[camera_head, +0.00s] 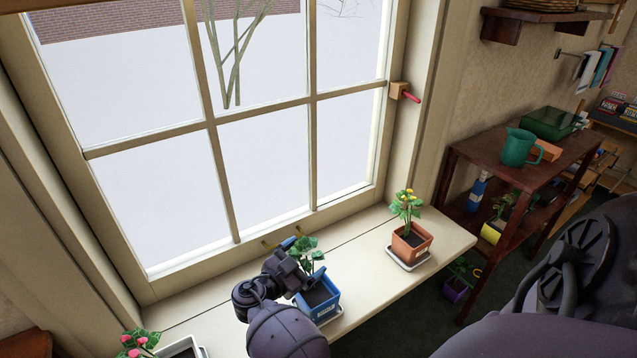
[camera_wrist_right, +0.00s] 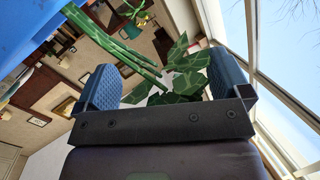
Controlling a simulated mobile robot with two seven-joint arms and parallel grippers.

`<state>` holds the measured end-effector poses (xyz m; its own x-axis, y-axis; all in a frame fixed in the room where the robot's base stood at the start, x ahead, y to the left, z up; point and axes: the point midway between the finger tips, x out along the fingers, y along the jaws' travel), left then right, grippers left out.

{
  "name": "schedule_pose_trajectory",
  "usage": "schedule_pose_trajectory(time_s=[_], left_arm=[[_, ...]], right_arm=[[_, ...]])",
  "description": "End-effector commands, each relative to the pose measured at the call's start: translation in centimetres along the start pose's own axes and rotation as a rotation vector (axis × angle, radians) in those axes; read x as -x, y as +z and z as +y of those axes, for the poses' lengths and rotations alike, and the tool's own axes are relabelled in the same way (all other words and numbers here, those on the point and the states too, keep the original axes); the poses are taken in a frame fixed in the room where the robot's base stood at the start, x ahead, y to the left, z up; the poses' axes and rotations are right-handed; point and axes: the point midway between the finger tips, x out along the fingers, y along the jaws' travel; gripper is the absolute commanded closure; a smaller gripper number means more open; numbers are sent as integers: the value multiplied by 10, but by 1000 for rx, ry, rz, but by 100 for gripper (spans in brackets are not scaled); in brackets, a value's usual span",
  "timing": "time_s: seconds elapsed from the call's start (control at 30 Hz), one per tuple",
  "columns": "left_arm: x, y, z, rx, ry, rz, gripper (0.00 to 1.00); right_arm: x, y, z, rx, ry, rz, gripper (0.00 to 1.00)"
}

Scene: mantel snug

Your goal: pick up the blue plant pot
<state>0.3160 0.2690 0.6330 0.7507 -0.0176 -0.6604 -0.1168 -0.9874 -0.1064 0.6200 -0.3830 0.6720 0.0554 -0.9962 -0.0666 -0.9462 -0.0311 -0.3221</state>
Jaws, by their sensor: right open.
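The blue plant pot (camera_head: 322,303) stands upright on a white saucer on the windowsill, with a leafy green plant (camera_head: 309,250) in it. My right gripper (camera_head: 293,262) is at the pot's left side, around the plant's height, and hides part of the pot and leaves. In the right wrist view the blue pot (camera_wrist_right: 28,32) fills the upper left corner. The right gripper's two fingers (camera_wrist_right: 163,82) are wide apart, with green stems and leaves showing between them. The pot itself is not between the fingers. My left gripper is not in view.
A terracotta pot (camera_head: 411,243) with a yellow-flowered plant stands farther right on the sill (camera_head: 447,237). A pink-flowered plant (camera_head: 136,343) is at the bottom left. The window (camera_head: 262,150) rises behind the sill. A wooden shelf (camera_head: 470,150) holding a green jug (camera_head: 518,147) stands right.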

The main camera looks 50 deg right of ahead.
Motion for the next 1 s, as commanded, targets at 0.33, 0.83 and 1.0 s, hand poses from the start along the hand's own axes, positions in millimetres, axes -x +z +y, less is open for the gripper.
schedule_pose_trajectory(time_s=[0.33,0.83,1.0], left_arm=[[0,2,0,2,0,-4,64],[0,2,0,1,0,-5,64],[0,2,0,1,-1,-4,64]], right_arm=[[2,0,0,0,0,-1,9],[2,0,0,0,1,-1,86],[1,0,0,-1,0,1,90]])
